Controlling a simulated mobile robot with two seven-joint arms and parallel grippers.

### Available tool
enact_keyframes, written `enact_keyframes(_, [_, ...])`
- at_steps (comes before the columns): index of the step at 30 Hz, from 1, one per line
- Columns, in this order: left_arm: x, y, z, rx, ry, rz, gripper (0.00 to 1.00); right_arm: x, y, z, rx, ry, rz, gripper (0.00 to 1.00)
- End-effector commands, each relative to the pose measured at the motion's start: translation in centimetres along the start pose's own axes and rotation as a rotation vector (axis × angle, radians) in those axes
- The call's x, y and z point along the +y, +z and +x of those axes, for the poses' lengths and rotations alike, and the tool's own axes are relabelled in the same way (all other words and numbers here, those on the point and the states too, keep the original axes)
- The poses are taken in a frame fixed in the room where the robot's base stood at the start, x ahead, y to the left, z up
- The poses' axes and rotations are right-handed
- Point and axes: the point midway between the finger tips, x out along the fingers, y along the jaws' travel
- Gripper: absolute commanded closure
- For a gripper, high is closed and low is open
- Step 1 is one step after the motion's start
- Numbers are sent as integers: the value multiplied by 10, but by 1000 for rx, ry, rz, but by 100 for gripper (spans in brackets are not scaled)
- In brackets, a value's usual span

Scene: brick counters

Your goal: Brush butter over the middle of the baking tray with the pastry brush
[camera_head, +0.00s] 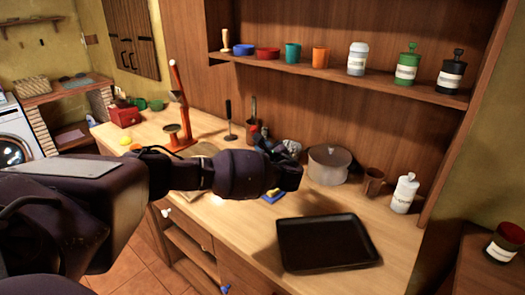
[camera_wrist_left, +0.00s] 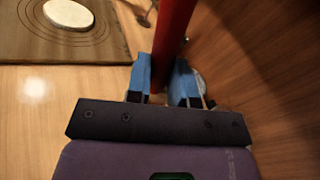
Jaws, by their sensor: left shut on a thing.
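The baking tray (camera_head: 325,243) is dark, rectangular and empty, and lies flat on the wooden counter at the front right. My left gripper (camera_head: 282,148) is above the counter, behind and left of the tray; its fingers are partly hidden by my wrist in the head view. In the left wrist view its blue fingers (camera_wrist_left: 164,80) are shut on a red handle (camera_wrist_left: 173,40), which looks like that of the pastry brush. Its bristles are not visible. I cannot make out the butter. My right gripper is not in view.
A grey lidded pot (camera_head: 329,165), a brown mug (camera_head: 374,181) and a white bottle (camera_head: 404,193) stand behind the tray. A mat bears a pale disc (camera_wrist_left: 69,14). A red stand (camera_head: 181,110) is further left.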

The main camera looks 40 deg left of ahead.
Motion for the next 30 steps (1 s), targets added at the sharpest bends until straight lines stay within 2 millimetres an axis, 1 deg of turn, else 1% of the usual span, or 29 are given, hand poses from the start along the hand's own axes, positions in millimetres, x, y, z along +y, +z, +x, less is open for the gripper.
enact_keyframes(5, [1,-3,0,1,0,1,100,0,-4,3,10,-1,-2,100])
enact_keyframes(11, [6,-13,1,3,1,4,100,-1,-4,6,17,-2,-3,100])
enact_keyframes(17, [12,-30,1,7,0,8,100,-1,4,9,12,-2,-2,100])
enact_keyframes(24, [20,-50,2,10,1,12,100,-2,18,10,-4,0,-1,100])
enact_keyframes(30, [22,-55,2,10,1,13,100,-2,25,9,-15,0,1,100])
